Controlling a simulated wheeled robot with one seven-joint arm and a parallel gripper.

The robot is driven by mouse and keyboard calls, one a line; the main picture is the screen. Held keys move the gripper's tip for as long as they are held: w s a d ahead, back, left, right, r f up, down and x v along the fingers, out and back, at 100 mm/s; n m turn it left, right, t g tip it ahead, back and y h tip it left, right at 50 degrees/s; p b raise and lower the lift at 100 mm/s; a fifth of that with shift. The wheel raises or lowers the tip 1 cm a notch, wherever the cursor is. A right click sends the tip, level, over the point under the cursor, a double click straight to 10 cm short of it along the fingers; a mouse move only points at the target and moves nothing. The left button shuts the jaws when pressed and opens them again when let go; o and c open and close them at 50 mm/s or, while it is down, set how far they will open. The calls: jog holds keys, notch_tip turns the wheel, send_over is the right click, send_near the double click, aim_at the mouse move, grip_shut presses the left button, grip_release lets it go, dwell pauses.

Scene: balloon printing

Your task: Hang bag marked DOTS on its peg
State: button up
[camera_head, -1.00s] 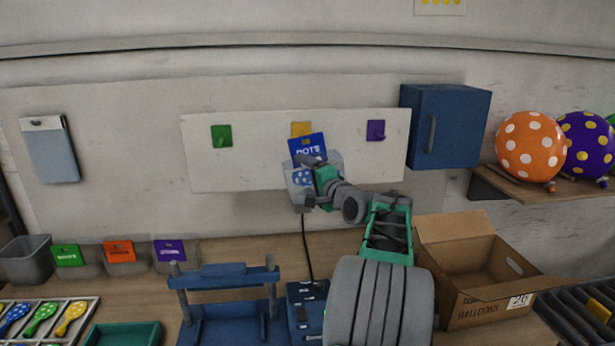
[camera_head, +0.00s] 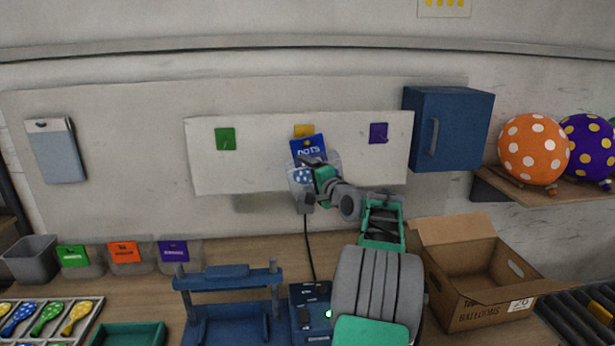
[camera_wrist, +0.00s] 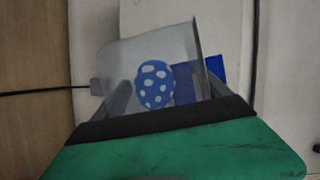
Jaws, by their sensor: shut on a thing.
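The bag marked DOTS (camera_head: 307,150) has a blue header and a clear pouch with a blue dotted balloon print. My gripper (camera_head: 312,172) is shut on it and holds it, slightly tilted, in front of the white peg board (camera_head: 225,172). The yellow peg plate (camera_head: 303,131) shows just above the bag's header; its peg is hidden, and I cannot tell whether the bag touches it. In the wrist view the pouch (camera_wrist: 200,60) with its balloon print (camera_wrist: 155,85) lies beyond the green gripper body, and the header is mostly hidden.
A green peg plate (camera_head: 225,138) and a purple one (camera_head: 378,132) flank the yellow. A blue cabinet (camera_head: 450,130) hangs at right. Below stand a blue press (camera_head: 228,272), an open cardboard box (camera_head: 480,285) and several bags (camera_head: 125,254) on the bench.

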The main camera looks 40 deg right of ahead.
dwell(0.3)
jog(key=o, duration=1.9)
